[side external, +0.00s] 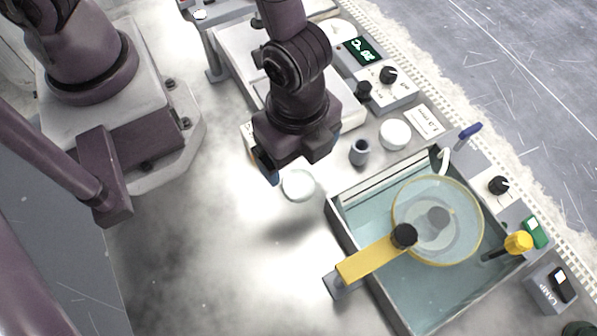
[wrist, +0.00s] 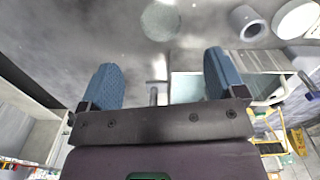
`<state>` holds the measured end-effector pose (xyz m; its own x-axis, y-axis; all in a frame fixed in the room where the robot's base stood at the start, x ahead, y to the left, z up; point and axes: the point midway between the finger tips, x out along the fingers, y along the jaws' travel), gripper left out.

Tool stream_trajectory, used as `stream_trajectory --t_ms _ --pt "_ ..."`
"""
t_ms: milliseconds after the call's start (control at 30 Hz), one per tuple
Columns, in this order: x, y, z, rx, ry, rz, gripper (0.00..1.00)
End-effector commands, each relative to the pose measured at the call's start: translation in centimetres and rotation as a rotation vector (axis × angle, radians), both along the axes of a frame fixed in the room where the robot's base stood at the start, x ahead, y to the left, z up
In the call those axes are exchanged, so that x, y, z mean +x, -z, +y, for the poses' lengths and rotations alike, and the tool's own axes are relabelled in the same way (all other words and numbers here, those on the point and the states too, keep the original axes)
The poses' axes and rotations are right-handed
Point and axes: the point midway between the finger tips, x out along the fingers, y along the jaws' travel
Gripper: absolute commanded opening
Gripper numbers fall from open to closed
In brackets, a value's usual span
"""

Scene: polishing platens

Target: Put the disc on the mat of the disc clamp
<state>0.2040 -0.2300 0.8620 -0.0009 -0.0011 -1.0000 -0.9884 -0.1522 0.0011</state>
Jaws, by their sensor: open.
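A pale round disc (side external: 298,186) lies flat on the bench just below my gripper in the side view. In the wrist view the disc (wrist: 160,20) shows ahead of the fingers, near the top edge. My gripper (wrist: 162,78) is open, with two blue fingers apart and nothing between them. In the side view my gripper (side external: 268,168) is over the bench, mostly hidden by the wrist. A yellow bar with a black knob (side external: 372,260), perhaps the disc clamp, reaches over the tray's near wall. I cannot clearly tell its mat.
A tray of bluish liquid (side external: 420,300) holds a clear round dish with a yellow rim (side external: 480,225). A small grey cup (side external: 359,153) and a white round piece (side external: 395,134) stand behind the disc. Control boxes line the back. The bench at front left is clear.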

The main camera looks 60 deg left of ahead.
Motion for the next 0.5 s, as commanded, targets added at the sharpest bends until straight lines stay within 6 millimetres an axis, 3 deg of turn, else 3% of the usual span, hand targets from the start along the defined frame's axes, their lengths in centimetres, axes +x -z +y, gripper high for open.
stream_trajectory --t_ms 133,500 --pt "-0.1 2.8 0.0 0.003 0.002 0.002 0.89" --pt "0.0 6.3 0.0 0.004 -0.001 0.002 0.89"
